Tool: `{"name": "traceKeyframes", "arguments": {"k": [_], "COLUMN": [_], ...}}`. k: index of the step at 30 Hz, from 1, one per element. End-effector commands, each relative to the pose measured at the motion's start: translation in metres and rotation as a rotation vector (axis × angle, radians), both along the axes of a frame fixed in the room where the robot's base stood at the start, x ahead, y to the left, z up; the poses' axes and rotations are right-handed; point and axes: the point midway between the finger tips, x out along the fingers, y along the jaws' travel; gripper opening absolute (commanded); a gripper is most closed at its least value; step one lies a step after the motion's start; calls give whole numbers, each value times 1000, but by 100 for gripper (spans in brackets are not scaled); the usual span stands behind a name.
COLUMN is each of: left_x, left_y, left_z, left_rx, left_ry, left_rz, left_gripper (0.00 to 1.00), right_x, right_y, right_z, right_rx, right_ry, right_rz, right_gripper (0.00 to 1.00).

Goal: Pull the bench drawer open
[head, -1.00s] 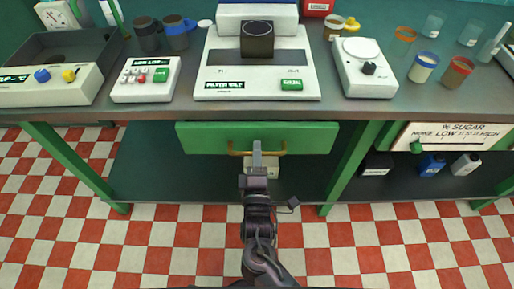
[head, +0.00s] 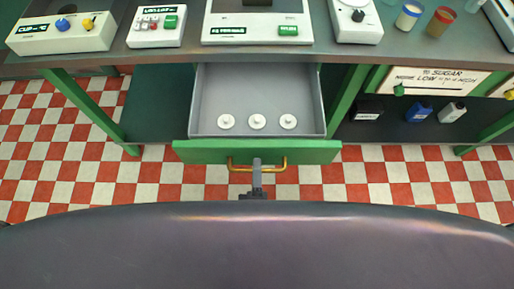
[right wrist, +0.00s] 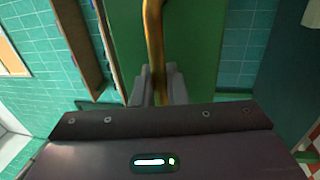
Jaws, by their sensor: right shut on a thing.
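The bench drawer (head: 258,151) has a green front and a grey inside, and it stands pulled well out from under the bench top in the head view. Three small white round pieces (head: 257,121) lie in a row on its floor near the front. My right gripper (head: 257,166) is shut on the brass drawer handle (head: 278,167). In the right wrist view the gripper fingers (right wrist: 159,88) close around the brass bar (right wrist: 153,45) in front of the green drawer front (right wrist: 190,50). My left gripper is not in view.
The bench top (head: 190,48) carries white devices, such as a keypad box (head: 155,26) and a scale (head: 356,20). Green bench legs (head: 95,110) flank the drawer. Small bottles (head: 419,111) stand on the lower shelf at right. My own dark body fills the bottom of the head view.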

Motion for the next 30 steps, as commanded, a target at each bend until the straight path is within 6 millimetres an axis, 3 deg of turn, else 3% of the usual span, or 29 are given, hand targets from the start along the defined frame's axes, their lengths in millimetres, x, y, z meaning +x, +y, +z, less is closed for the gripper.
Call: {"name": "traceKeyframes", "arguments": {"k": [6, 20, 21, 30], "left_x": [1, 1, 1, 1], "left_y": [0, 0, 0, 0], "left_z": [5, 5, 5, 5], "left_rx": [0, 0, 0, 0], "left_ry": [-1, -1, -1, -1], "left_rz": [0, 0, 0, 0], "left_gripper": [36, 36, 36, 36], "right_x": [-19, -22, -22, -21], "right_y": [0, 0, 0, 0], "right_z": [0, -1, -1, -1], "right_rx": [0, 0, 0, 0], "right_ry": [3, 2, 2, 1], "right_rz": [0, -1, -1, 0], "right_gripper": [0, 0, 17, 17]}}
